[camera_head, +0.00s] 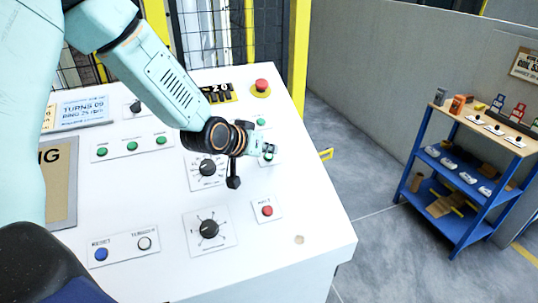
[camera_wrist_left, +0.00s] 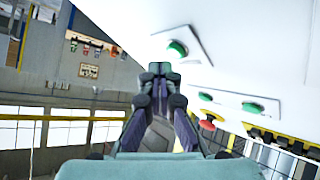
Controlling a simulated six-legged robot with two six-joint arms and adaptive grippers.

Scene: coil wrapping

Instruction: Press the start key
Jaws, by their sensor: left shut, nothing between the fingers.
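A white sloped control panel (camera_head: 310,235) fills the middle of the head view. A green key (camera_head: 268,158) on a small white plate sits on its right side, above a red key (camera_head: 267,210); its label is not readable, so I cannot confirm it is the start key. My left gripper (camera_head: 268,149) is over this green key's plate and partly hides it. In the left wrist view the shut, empty fingers (camera_wrist_left: 160,70) show apart from a green key (camera_wrist_left: 177,48) on a square plate; contact is not visible. My right gripper is not in view.
Two dark dials (camera_head: 208,229) and a blue button (camera_head: 101,254) are on the panel. A red mushroom button (camera_head: 261,85) and a green lamp (camera_head: 261,122) stand behind the gripper. A blue shelf cart (camera_head: 462,215) is at the right, beyond open floor.

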